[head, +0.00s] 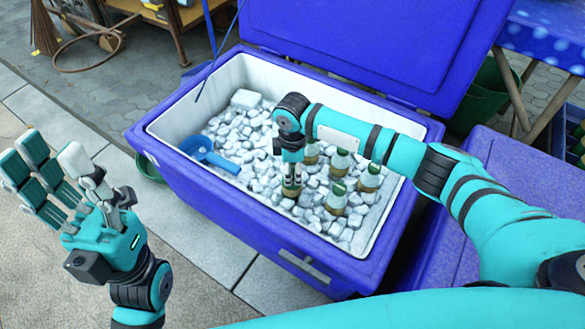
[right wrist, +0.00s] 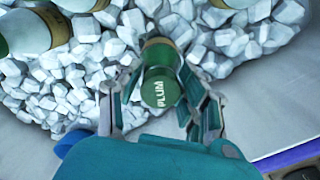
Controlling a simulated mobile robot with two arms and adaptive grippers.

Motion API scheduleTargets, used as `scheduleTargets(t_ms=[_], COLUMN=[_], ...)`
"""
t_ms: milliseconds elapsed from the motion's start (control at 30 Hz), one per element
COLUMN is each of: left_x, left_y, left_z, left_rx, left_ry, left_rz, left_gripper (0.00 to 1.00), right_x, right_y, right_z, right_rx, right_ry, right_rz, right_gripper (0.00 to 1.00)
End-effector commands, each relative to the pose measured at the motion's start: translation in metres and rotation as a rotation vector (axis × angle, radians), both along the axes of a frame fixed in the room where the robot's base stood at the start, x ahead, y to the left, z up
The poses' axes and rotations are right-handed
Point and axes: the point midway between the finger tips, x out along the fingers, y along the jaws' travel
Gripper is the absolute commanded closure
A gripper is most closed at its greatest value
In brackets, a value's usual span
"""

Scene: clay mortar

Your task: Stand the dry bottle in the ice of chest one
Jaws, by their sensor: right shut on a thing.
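The open blue chest (head: 225,212) is filled with ice cubes (head: 240,135). My right gripper (head: 291,172) points down into it and is shut around the neck of a bottle (head: 291,190) with a green cap marked PLUM in the right wrist view (right wrist: 160,90). The bottle looks upright, its lower part among the ice; I cannot tell how deep it sits. Several green-capped bottles (head: 337,193) stand in the ice to its right. My left gripper (head: 52,168) is open and empty, outside the chest on the left.
A blue scoop (head: 215,160) lies in the ice at left. The chest's lid (head: 380,40) is raised behind. A second blue chest (head: 525,175) stands at right, with a green bucket (head: 495,95) behind. Paving (head: 190,225) is clear at front left.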

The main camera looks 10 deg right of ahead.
Motion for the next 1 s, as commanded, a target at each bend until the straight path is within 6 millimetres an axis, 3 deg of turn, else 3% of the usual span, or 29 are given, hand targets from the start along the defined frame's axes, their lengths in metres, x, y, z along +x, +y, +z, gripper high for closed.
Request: scheduleTargets(t_ms=[1000], left_x=[0.004], left_y=[-0.001], left_z=[0.011], left_rx=[0.007], left_ry=[0.023], left_rz=[0.000], left_gripper=[0.60], right_x=[-0.001], right_y=[-0.002], right_z=[0.000], right_rx=[0.001], right_ry=[-0.001], right_rz=[0.000], right_gripper=[0.93])
